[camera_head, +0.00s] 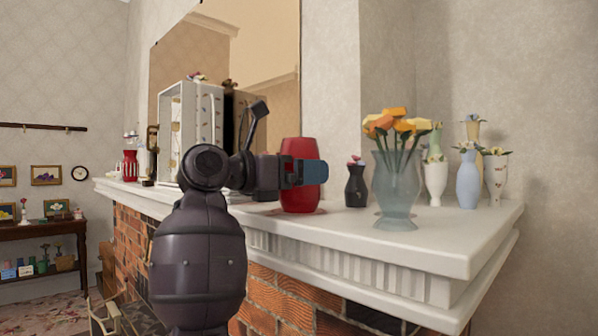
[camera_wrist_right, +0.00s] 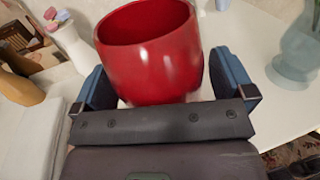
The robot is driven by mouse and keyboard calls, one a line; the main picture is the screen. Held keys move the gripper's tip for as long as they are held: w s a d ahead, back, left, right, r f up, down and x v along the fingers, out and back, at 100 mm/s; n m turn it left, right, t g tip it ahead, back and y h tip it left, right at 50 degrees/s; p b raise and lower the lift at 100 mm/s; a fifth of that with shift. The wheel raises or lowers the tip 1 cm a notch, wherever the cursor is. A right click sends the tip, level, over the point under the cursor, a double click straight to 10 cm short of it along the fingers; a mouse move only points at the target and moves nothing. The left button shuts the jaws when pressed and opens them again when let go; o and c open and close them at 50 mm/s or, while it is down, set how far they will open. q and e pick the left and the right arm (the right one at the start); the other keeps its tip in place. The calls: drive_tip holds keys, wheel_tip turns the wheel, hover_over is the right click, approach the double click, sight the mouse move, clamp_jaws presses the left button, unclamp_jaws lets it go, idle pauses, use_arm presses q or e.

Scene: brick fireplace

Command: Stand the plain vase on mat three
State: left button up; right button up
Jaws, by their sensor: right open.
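A plain red vase (camera_head: 298,148) stands upright on the white mantel shelf (camera_head: 440,241). My right gripper (camera_head: 303,173) is at the vase in the head view, with a blue finger in front of its side. In the right wrist view the red vase (camera_wrist_right: 150,55) shows its open, empty-looking mouth. There my right gripper (camera_wrist_right: 165,88) is open, with one blue finger on each side of the vase. I cannot tell whether the fingers touch it. I cannot make out a numbered mat in either view. My left gripper is not in view.
Right of the red vase stand a small black vase (camera_head: 355,187) and a frosted vase (camera_head: 397,186) with orange flowers. A pale blue vase (camera_head: 468,180) and several others stand behind. A white open case (camera_head: 203,124) is to the left. The shelf's front right is bare.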

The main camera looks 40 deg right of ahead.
drive_tip(key=shift+r, duration=0.25)
drive_tip(key=w+a, duration=0.2)
drive_tip(key=a, duration=1)
drive_tip(key=shift+w+d, duration=0.1)
